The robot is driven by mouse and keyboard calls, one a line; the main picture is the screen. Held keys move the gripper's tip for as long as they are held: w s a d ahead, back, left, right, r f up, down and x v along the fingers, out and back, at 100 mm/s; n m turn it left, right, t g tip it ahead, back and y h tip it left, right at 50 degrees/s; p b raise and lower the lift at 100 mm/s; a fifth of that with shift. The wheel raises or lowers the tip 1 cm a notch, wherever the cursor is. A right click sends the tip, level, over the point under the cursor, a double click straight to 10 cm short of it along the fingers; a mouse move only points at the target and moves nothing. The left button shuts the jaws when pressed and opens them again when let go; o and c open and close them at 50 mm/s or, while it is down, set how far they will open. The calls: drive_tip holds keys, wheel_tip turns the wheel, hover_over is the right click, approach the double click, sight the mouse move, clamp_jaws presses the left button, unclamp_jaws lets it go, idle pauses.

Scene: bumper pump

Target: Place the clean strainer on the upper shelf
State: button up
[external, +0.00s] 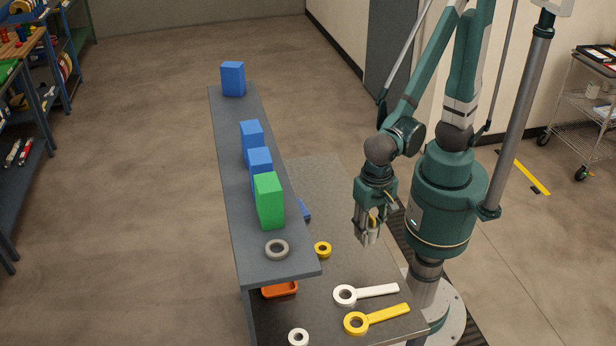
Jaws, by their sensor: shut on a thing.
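My gripper (368,238) hangs pointing down over the right side of the lower table, in front of my column. Its fingers are shut on a small yellowish piece (373,219), mostly hidden between them. I cannot tell its full shape. The upper shelf (228,128) is a long grey board to the left of my gripper. A white ring with a handle (366,294) and a yellow ring with a handle (377,318) lie on the lower table. I cannot tell which thing is the clean strainer.
Blue blocks (233,78) and a green block (269,201) stand on the shelf, with a grey ring (277,249) near its front end. On or near the lower table (330,205) are a small yellow ring (322,249), a white ring (298,338) and an orange tray (280,289).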

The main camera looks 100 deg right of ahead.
wheel_tip(320, 180, up, 42)
drive_tip(key=w+d+r+m+p, duration=0.1)
drive_tip(key=w+d+p, duration=0.3)
drive_tip(key=w+d, duration=0.45)
drive_tip(key=w+d+r+p, duration=0.1)
drive_tip(key=w+d+p, duration=0.4)
drive_tip(key=w, duration=0.7)
drive_tip(key=w+d+p, duration=0.1)
drive_tip(key=w+d, duration=0.2)
drive_tip(key=d, duration=0.4)
drive_tip(key=w+d+f+m+p, duration=0.1)
drive_tip(key=w+d, duration=0.3)
drive_tip(key=d, duration=0.2)
drive_tip(key=w+d+p, duration=0.2)
drive_tip(key=w+d, duration=0.1)
drive_tip(key=d, duration=0.4)
drive_tip(key=f, duration=0.5)
drive_tip(key=shift+a+f, duration=0.2)
drive_tip(key=shift+a, duration=0.05)
drive_tip(key=shift+f, duration=2.9)
